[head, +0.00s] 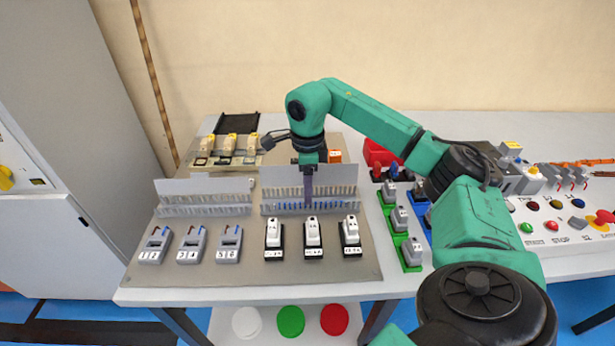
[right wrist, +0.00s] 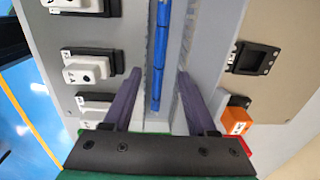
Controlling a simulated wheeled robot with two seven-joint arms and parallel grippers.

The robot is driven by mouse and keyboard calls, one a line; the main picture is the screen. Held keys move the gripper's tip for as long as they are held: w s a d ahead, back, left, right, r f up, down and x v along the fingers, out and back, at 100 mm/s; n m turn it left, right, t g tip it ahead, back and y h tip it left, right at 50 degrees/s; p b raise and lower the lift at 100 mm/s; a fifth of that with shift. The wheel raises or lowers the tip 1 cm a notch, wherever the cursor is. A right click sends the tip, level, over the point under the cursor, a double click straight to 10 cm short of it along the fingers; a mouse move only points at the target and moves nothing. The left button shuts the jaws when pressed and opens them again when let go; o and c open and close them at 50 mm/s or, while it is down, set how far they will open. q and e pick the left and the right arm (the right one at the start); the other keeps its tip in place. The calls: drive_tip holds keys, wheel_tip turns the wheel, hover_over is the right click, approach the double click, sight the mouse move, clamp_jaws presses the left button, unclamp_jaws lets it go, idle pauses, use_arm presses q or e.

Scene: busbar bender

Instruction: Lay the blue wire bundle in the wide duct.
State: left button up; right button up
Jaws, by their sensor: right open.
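The blue wire bundle (right wrist: 160,58) shows in the right wrist view as a long blue strip lying lengthwise between the walls of the grey duct. In the head view, bits of blue (head: 290,206) show through the slotted front wall of the right-hand, wider duct (head: 340,203). My right gripper (right wrist: 160,74) is open, its two purple-grey fingers apart on either side of the bundle, not gripping it. In the head view the right gripper (head: 308,197) points down at the middle of this duct, its tips partly hidden by the duct. My left gripper is not in view.
A narrower slotted duct (head: 205,205) stands to the left. White switches (head: 312,232) and grey numbered devices (head: 190,246) line the front of the panel. Yellow-topped parts (head: 228,145) and an orange block (head: 335,156) stand behind. Green-based blocks (head: 405,238) are at the right.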

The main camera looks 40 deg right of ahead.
wheel_tip(320, 180, up, 14)
drive_tip(key=p, duration=0.4)
drive_tip(key=shift+s+a+r, duration=0.15)
drive_tip(key=shift+r, duration=0.05)
